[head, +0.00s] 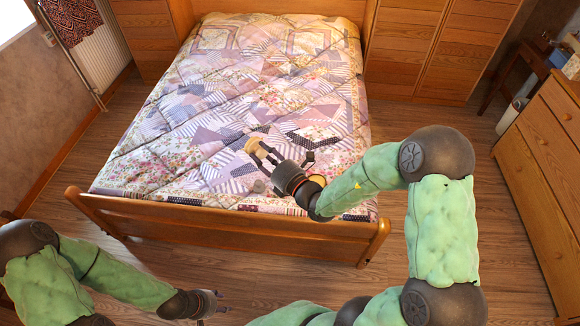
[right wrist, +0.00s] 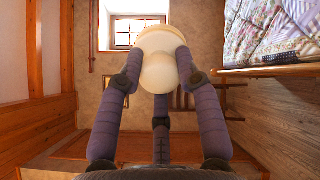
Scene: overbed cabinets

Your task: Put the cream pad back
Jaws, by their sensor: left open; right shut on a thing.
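The cream pad (head: 255,146) is held at the tips of my right gripper (head: 264,155), above the patchwork bed in the head view. In the right wrist view the cream pad (right wrist: 161,58) is a pale, rounded piece with a wider disc behind a knob-like part. Purple-grey fingers of the right gripper (right wrist: 158,78) close on it from both sides, with a third finger below. My left gripper (head: 219,302) is open and empty, low over the floor in front of the bed's footboard. The pad's far side is hidden.
The bed (head: 215,110) fills the middle, with a wooden footboard (head: 220,224) nearest me. Wooden cabinets (head: 440,45) stand behind it. A drawer chest (head: 545,170) stands at the right. Floor is clear left of the bed.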

